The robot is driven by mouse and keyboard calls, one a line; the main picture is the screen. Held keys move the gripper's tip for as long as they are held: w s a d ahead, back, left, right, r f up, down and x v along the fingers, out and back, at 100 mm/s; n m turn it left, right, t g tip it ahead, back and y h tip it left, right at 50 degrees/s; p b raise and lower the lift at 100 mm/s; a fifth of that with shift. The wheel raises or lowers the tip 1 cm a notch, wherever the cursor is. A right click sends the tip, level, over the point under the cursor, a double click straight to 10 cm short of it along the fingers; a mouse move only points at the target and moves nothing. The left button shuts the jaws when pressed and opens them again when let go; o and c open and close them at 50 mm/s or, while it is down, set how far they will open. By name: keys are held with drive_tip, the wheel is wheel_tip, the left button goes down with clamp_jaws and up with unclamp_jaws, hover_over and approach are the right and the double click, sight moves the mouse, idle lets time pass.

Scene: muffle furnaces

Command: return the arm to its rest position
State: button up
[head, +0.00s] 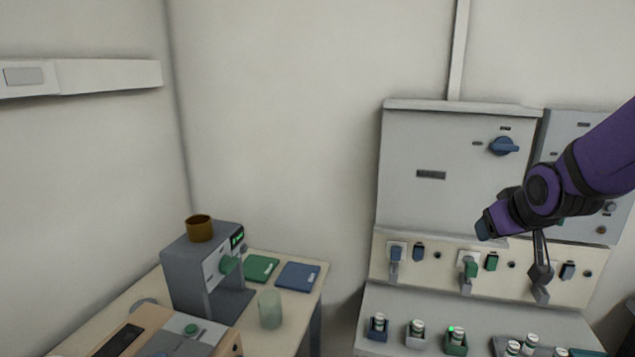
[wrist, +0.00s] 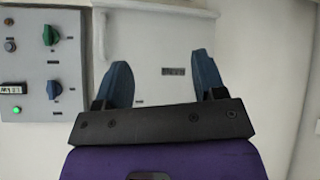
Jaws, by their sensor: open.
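My gripper (head: 486,226) is at the end of my purple arm (head: 600,155) on the right of the head view. It is raised in front of the wall panel and points left. In the wrist view my gripper (wrist: 161,78) shows two blue fingers spread apart with nothing between them. Behind the fingers is a pale panel with a small dark label (wrist: 173,71). I see no object touching the fingers.
A grey cabinet (head: 410,140) with a blue knob (head: 503,146) stands behind the arm. Plugs hang on a cream strip (head: 430,258) below it, above several small holders with vials. A table (head: 312,285) at left carries a grey machine (head: 190,285) and a pale green cup (head: 270,308).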

drive_tip(key=s+a+r+g, duration=0.1)
drive_tip(key=s+r, duration=0.2)
drive_tip(key=s, duration=0.4)
drive_tip(key=s+a+r+g, duration=0.1)
drive_tip(key=s+r, duration=0.1)
drive_tip(key=s, duration=0.6)
drive_tip(key=s+a+r+m+g+y, duration=0.1)
drive_tip(key=s+a+r, duration=0.1)
drive_tip(key=s, duration=0.5)
drive_tip(key=shift+s+r+g, duration=0.15)
drive_tip(key=shift+r+g, duration=0.15)
drive_tip(key=shift+r, duration=0.55)
drive_tip(key=shift+o, duration=0.4)
